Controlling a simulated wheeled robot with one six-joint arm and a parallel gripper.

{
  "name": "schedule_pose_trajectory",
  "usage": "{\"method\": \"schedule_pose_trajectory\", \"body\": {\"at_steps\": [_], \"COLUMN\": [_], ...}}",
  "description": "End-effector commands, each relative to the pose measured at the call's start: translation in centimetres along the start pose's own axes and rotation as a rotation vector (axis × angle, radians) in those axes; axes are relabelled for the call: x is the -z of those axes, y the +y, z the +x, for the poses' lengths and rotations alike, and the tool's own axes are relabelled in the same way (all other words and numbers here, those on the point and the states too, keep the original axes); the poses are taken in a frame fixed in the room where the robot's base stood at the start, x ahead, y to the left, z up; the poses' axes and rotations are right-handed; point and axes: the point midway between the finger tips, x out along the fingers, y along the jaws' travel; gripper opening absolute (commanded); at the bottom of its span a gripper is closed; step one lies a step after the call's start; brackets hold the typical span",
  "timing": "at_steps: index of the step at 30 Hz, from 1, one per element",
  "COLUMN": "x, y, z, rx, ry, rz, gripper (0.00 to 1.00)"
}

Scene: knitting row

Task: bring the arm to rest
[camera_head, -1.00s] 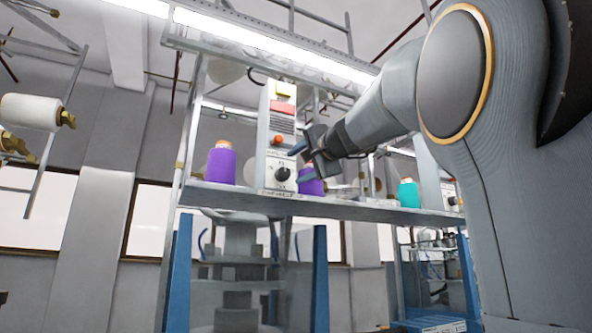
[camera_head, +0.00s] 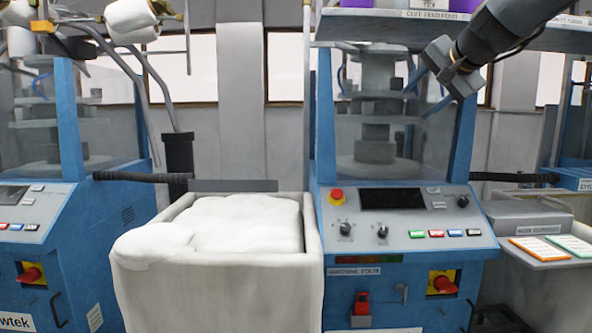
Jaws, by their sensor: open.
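My gripper (camera_head: 427,93) shows at the upper right, at the end of my dark grey arm (camera_head: 505,38). Its two fingers are apart and nothing is between them. It appears in front of the clear guard of the middle blue knitting machine (camera_head: 415,290), below the shelf (camera_head: 400,27). How far it is from the guard I cannot tell. Only the outer part of my arm shows; the rest is out of frame.
A white bin (camera_head: 215,285) heaped with white fabric (camera_head: 240,222) stands left of the machine's control panel (camera_head: 400,215). Another blue machine (camera_head: 75,250) stands at the left. A grey cart (camera_head: 535,225) with cards is at the right. Purple cones (camera_head: 468,5) sit on the shelf.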

Motion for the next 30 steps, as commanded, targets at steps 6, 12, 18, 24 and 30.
{"method": "schedule_pose_trajectory", "body": {"at_steps": [6, 12, 18, 24, 30], "x": [-11.4, -21.9, -31.6, -38.3, -40.9], "y": [10.0, 19.1, 28.2, 35.5, 38.7], "z": [3.8, 3.5, -0.1, -5.5, -8.6], "rx": [-0.201, -0.359, -0.493, -0.580, -0.613], "ry": [-0.211, -0.422, -0.655, -0.863, -0.963], "rz": [-0.155, -0.328, -0.526, -0.710, -0.798], "gripper": [0.54, 0.54, 0.54, 0.54, 0.54]}}
